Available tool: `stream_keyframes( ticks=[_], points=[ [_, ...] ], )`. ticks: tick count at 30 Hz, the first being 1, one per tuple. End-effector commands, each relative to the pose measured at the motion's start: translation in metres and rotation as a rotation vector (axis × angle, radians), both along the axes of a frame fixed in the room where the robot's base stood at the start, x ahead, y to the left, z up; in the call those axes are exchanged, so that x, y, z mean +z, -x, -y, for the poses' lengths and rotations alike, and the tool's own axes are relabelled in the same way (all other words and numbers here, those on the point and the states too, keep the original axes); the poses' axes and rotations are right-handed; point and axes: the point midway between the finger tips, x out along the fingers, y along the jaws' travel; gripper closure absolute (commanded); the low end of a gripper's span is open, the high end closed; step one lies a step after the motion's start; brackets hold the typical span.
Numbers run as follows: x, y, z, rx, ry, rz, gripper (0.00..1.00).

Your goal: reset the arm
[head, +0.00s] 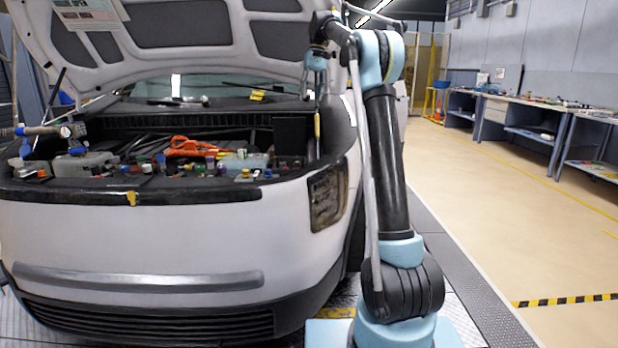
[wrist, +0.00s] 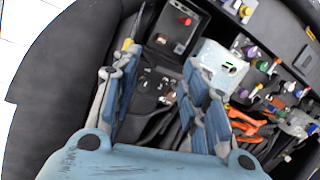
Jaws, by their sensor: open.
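My gripper (head: 316,78) hangs from my raised arm over the right end of the car's open engine bay. In the wrist view my gripper (wrist: 160,72) has its two blue-grey fingers spread apart, with nothing seen between them. Below the fingers are dark engine parts and a black box with a red knob (wrist: 184,20). A pale translucent tank (wrist: 222,65) lies behind the right finger, partly hidden by it; it also shows in the head view (head: 243,162). An upright rod with a yellow part (head: 317,124) shows below my gripper in the head view; I cannot tell whether they touch.
The white car (head: 150,235) stands at left with its hood (head: 190,65) propped up over the bay. An orange-red part (head: 193,146) and several coloured caps fill the bay. Workbenches (head: 530,110) line the right wall. The floor (head: 500,210) between is clear.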

Motion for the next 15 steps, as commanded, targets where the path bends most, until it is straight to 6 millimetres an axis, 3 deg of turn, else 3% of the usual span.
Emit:
stream_keyframes(
  ticks=[7, 15],
  points=[
    [0.000, 0.050, 0.030, -0.033, 0.013, 0.041, 0.59],
    [-0.012, 0.109, 0.060, -0.067, 0.029, 0.086, 0.59]
  ],
)
